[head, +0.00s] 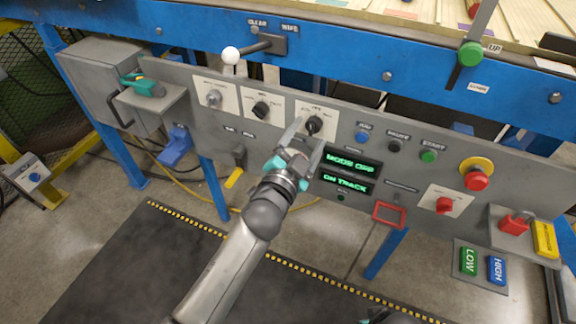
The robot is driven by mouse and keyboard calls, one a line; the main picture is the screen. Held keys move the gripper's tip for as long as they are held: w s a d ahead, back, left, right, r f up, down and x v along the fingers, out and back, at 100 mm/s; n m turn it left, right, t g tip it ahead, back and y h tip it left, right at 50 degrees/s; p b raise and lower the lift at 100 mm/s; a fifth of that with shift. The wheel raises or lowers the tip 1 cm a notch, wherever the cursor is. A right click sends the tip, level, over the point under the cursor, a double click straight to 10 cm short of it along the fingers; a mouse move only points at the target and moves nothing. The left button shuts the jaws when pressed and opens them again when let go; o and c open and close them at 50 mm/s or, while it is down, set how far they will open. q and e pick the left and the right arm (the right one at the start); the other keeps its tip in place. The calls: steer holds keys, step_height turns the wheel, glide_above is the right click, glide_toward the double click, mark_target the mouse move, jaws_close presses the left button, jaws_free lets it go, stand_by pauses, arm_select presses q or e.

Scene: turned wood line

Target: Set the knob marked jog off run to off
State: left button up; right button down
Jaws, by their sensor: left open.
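The jog off run knob (315,124) is a black rotary knob on a white label plate (329,111), the rightmost of three such plates on the grey control panel. Its small lettering and pointer are hard to read. My right gripper does not show clearly.
Two more knobs (261,109) (213,98) sit to the left. Blue, black and green buttons (429,156) lie to the right, then a red stop button (476,180) and a red knob (444,205). A white-ball lever (231,56) stands above the panel. A second display (346,183) reads ON TRACK.

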arm_select(q)
steer(key=p+v, duration=0.2)
steer(key=v, duration=1.1)
steer(key=shift+s+p, duration=0.2)
steer(key=shift+p, duration=0.2)
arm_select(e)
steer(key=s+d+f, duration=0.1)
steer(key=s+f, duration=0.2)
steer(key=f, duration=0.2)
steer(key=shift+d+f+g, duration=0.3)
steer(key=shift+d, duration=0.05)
